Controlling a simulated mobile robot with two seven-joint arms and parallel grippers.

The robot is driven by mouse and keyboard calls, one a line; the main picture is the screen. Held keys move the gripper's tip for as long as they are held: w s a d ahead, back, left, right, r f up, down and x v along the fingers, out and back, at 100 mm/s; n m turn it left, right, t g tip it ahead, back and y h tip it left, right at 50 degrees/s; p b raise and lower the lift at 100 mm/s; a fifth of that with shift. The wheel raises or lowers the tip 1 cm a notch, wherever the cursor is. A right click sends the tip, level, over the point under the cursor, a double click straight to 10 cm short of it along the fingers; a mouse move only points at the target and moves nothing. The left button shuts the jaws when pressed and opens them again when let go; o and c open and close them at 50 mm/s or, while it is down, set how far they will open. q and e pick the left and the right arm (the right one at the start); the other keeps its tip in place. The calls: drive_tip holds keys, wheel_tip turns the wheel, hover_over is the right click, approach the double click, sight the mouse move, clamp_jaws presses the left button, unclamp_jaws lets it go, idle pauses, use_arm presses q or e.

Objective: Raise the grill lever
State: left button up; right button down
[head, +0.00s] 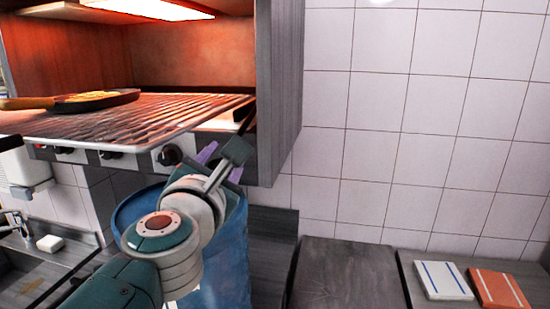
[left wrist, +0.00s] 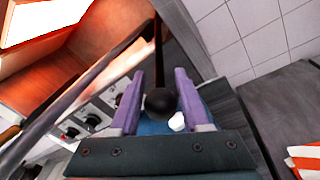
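The grill lever shows in the left wrist view as a dark rod with a black ball knob (left wrist: 160,102) at its near end. My left gripper (left wrist: 160,85) has its two purple fingers on either side of the knob. The fingers stand apart, with what looks like a narrow gap at each side of the knob. In the head view my left gripper (head: 222,162) is at the right front of the grill (head: 130,148), below its rack, and hides much of the lever. My right gripper is in neither view.
The grill's wire rack (head: 165,115) holds a pan (head: 95,101) with food under a glowing heater (head: 150,8). A blue bin (head: 230,250) stands below. To the right are a dark counter (head: 345,275), a blue-striped white block (head: 442,281) and an orange-and-white one (head: 498,289).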

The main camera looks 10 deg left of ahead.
use_arm(q)
clamp_jaws()
drive_tip(key=shift+r, duration=0.1)
idle(1.0)
